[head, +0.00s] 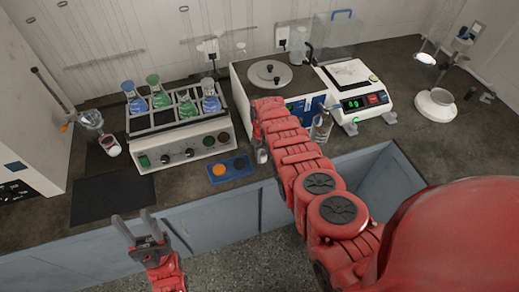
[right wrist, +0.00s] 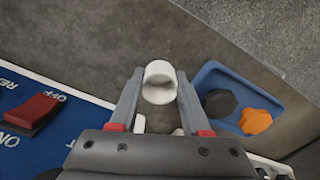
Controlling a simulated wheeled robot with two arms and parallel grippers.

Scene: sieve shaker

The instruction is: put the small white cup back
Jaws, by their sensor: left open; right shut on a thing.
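The small white cup (right wrist: 159,82) is between the fingers of my right gripper (right wrist: 157,98), which is shut on it. In the head view the cup (head: 262,156) shows small and pale below the right arm's end, over the dark counter in front of the big white box. Whether it touches the counter I cannot tell. My right gripper is mostly hidden there by its own arm. My left gripper (head: 135,230) is open and empty, in front of the counter's edge at the lower left.
A blue tray (right wrist: 207,73) with a dark piece and an orange piece (right wrist: 256,121) lies beside the right gripper. The box's blue panel (right wrist: 50,132) with a red switch (right wrist: 30,114) is close on its other side. A flask rack (head: 178,117) stands at left. A dark mat (head: 99,193) lies bare.

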